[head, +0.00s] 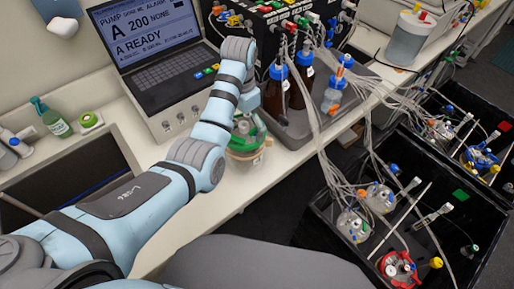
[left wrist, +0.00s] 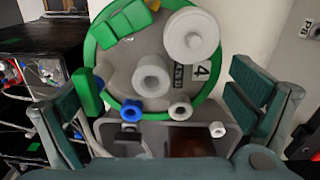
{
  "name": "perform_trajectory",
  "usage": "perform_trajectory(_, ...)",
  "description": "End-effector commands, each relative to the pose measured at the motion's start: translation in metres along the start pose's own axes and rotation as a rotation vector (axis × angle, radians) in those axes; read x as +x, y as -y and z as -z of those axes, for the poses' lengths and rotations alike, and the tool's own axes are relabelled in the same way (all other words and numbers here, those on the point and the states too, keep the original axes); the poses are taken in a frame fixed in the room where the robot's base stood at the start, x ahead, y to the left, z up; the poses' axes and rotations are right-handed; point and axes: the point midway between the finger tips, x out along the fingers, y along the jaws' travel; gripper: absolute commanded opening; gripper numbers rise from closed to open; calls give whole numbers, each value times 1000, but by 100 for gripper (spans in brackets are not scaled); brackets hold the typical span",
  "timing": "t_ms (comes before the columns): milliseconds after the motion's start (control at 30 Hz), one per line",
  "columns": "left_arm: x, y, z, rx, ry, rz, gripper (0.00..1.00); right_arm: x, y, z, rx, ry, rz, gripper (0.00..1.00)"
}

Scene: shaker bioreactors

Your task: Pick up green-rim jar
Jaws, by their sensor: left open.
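The green-rim jar (head: 247,151) stands on the white bench, partly hidden behind my left arm in the head view. In the left wrist view the jar (left wrist: 152,72) fills the upper middle, with a grey lid, a green rim and several white, blue and green ports. My left gripper (left wrist: 163,82) is open and empty. Its two dark teal fingers lie on either side of the jar in that view, apart from each other; I cannot tell whether either touches it. In the head view the gripper is mostly hidden by the arm. My right gripper is not in view.
Brown bottles (head: 276,88) with blue caps stand on a grey tray (head: 290,132) just right of the jar, with tubes running right. A control laptop (head: 160,55) stands behind left. Black boxes (head: 325,215) with other jars, including a red-rim one (head: 398,268), sit at right.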

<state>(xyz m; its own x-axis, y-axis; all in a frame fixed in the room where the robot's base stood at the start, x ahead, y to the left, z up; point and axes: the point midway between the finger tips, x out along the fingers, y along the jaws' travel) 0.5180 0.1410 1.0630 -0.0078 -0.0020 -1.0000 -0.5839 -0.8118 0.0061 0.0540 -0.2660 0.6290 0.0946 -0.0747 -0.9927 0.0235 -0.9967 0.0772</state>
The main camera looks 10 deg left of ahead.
Motion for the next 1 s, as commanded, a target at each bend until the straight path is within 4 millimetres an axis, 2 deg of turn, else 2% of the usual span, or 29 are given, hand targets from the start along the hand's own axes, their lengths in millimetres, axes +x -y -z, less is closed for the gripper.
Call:
perform_trajectory(133, -1, 1, -1, -3, -1, 1, 100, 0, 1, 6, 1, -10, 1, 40)
perform_trajectory(667, 1, 0, 0, -1, 2, 2, 16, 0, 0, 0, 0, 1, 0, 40)
perform_trajectory(767, 0, 0, 0, -1, 1, 4, 16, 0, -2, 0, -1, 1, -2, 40)
perform_trajectory(800, 1, 1, 0, -1, 2, 4, 8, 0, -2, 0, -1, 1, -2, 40)
perform_trajectory(1000, 1, 1, 0, 0, 4, 3, 7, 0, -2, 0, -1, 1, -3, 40)
